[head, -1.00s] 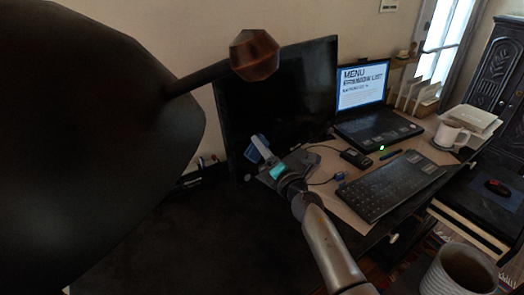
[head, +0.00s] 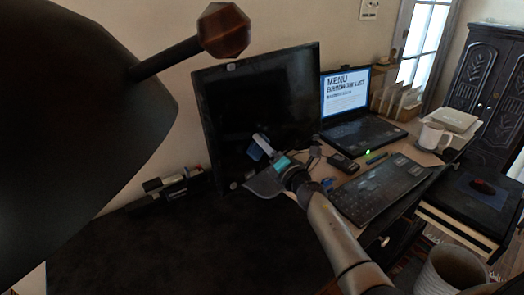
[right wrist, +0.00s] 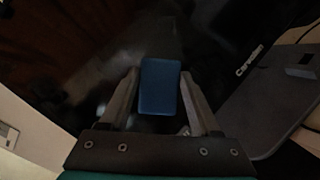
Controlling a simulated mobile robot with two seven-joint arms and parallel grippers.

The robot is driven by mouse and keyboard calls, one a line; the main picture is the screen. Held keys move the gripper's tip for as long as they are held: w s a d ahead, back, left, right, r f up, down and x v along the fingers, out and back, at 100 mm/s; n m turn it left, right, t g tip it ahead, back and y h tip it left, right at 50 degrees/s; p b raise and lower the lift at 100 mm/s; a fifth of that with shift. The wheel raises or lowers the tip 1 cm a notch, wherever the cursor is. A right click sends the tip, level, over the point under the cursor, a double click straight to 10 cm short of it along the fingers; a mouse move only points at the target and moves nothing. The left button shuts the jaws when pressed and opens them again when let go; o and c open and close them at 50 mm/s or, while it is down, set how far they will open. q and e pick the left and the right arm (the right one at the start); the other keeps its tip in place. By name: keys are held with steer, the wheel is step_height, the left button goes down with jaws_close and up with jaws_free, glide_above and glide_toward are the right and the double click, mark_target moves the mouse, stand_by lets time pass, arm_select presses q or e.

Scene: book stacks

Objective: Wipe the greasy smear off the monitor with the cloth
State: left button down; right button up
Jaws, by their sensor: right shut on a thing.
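The monitor (head: 265,95) is a large dark screen standing at the back of the desk. In the right wrist view its dark glossy panel (right wrist: 90,70) fills much of the frame, with a brand label at the right. My right gripper (head: 261,146) is in front of the lower part of the screen. It is shut on the blue cloth (right wrist: 160,88), which looks like a small flat pad between the fingers. I cannot tell whether the cloth touches the screen. A faint paler patch shows beyond the cloth in the wrist view; I cannot tell whether it is the smear.
A large dark lamp (head: 80,110) blocks the left of the head view. Right of the monitor are a laptop (head: 352,100), a keyboard (head: 380,190), a black mouse-like device (head: 342,163) and a white mug (head: 433,137).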

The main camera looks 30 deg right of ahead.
mark_target(255, 148)
steer(key=d, duration=0.1)
steer(key=w+d+b, duration=0.1)
steer(key=d, duration=0.1)
steer(key=shift+d+b, duration=0.1)
steer(key=shift+b, duration=0.2)
steer(key=shift+s+a+r+p, duration=0.1)
steer(key=shift+s+a+p, duration=0.05)
steer(key=shift+a+p, duration=0.4)
steer(key=shift+s+a+p, duration=0.3)
steer(key=shift+a, duration=0.55)
steer(key=shift+s+a+p, duration=0.25)
steer(key=shift+a+p, duration=0.05)
steer(key=shift+a, duration=0.5)
steer(key=shift+s+a+p, duration=0.3)
steer(key=shift+a, duration=0.55)
steer(key=shift+s+a+p, duration=0.15)
steer(key=shift+s+a, duration=0.05)
steer(key=shift+a, duration=0.5)
steer(key=shift+s+a+p, duration=0.2)
steer(key=shift+s+a, duration=0.05)
steer(key=shift+a, duration=0.4)
steer(key=shift+s+a+p, duration=0.15)
steer(key=shift+s+a, duration=0.05)
steer(key=shift+a, duration=0.5)
